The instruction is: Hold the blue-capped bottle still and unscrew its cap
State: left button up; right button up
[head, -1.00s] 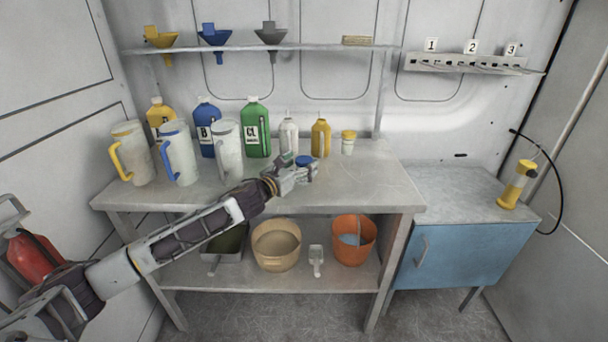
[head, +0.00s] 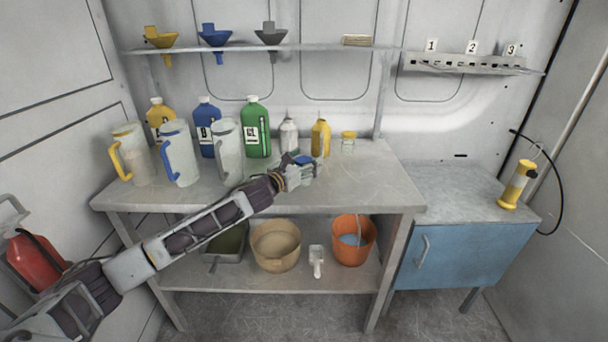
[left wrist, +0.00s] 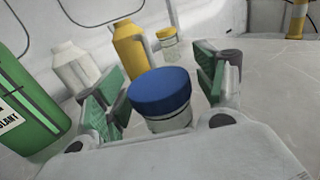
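A short clear jar with a wide blue cap (left wrist: 160,92) stands upright on the table, filling the middle of the left wrist view. The cap sits on the jar. My right gripper is in neither view.
Behind the jar stand a white bottle (head: 289,136), a yellow bottle (head: 320,138) and a yellow-capped jar (head: 348,143). A green jug (head: 256,128) and several pitchers stand to the left. The tabletop (head: 375,180) is clear at right.

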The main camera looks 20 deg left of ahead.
pick_arm(q)
jog(key=c, duration=0.9)
jog(key=shift+r, duration=0.15)
